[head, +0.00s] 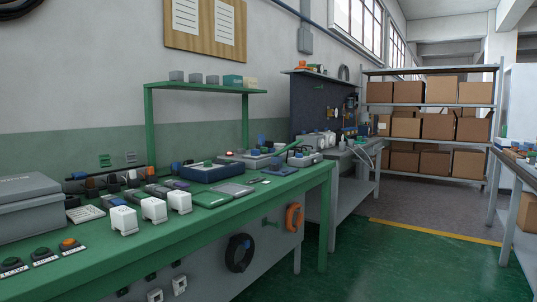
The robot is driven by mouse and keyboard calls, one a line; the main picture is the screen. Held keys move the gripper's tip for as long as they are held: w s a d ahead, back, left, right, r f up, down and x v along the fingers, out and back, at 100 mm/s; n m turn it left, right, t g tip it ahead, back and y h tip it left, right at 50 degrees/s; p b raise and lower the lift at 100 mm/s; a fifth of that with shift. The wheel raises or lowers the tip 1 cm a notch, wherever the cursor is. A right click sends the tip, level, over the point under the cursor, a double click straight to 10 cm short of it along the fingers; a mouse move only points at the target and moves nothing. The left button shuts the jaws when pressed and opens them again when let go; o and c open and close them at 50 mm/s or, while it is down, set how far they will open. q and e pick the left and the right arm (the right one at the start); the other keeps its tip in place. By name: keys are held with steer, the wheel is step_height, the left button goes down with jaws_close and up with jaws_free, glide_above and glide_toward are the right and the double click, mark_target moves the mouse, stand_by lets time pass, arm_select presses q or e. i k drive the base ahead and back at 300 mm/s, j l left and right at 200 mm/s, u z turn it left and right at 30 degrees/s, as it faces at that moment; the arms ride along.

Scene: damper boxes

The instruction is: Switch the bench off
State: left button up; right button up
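The green bench (225,221) runs from the lower left toward the middle of the head view. Three small dark control boxes sit in a row at its front left edge. The nearest box (12,267) and the middle box (43,256) have dark green-looking buttons. The farthest box (69,246) has an orange button. Each has a white label, too small to read. A small red spot, perhaps a lamp, shows on a device (230,155) at the back of the bench. Neither of my grippers is in view.
Three white units (153,210) stand behind the control boxes. A grey case (28,206) is at far left. A green shelf frame (205,88) rises from the bench's back. Green floor (385,265) is open at right. Shelving (432,105) holds several cardboard boxes.

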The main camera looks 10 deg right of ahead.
mark_target(253, 152)
steer(key=i+l, duration=1.15)
steer(key=i, duration=0.1)
